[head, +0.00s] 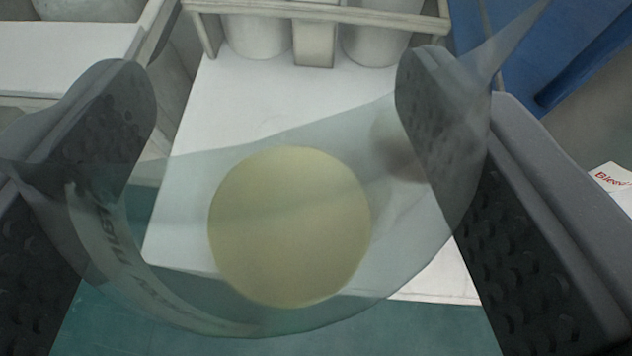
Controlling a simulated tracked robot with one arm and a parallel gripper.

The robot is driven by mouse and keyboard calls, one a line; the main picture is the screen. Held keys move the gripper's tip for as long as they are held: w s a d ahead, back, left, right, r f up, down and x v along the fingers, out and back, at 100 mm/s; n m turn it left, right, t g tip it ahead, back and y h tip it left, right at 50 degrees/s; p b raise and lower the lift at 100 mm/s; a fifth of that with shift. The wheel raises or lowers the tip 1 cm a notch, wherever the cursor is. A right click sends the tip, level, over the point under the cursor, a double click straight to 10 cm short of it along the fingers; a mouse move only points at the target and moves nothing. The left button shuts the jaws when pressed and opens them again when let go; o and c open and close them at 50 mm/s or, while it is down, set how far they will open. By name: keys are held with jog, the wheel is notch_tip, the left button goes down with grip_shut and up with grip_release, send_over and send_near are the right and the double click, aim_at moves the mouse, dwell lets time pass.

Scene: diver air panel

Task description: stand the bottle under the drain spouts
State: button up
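A clear, see-through bottle (290,310) fills the middle of the head view, very close to the camera. Its lettering, by the left finger, is not readable. A pale yellow disc (290,228) shows in its middle; I cannot tell whether it is liquid or part of the bottle. My gripper (265,75) has one dark, dimpled finger on each side of the bottle. The clear wall reaches across both pads, and the fingers appear closed against it. The bottle's far end and full shape are unclear. I cannot make out any drain spouts.
Beyond the bottle lies a white surface (225,105). A pale rail (325,12) with whitish cylinders (255,38) is at the top. A white tray-like part (60,55) is upper left. A blue part (545,45) and a label with red lettering (612,180) are at right.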

jog(key=s+f+n+y+b, duration=0.2)
jog(key=s+f, duration=0.2)
jog(key=f, duration=0.8)
jog(key=shift+g+y, duration=0.4)
jog(key=b+x, duration=0.1)
jog(key=x, duration=0.4)
jog(key=w+d+b+x, duration=0.1)
jog(key=b+x, duration=0.1)
jog(key=x, duration=0.3)
jog(key=d+b+x, duration=0.1)
jog(key=b+x, duration=0.1)
jog(key=x, duration=0.4)
jog(key=shift+w+d+r, duration=0.15)
jog(key=shift+w+r, duration=0.05)
jog(key=shift+r, duration=0.1)
jog(key=o, duration=1)
jog(key=shift+n, duration=0.3)
jog(key=p+v, duration=0.3)
jog(key=v, duration=0.9)
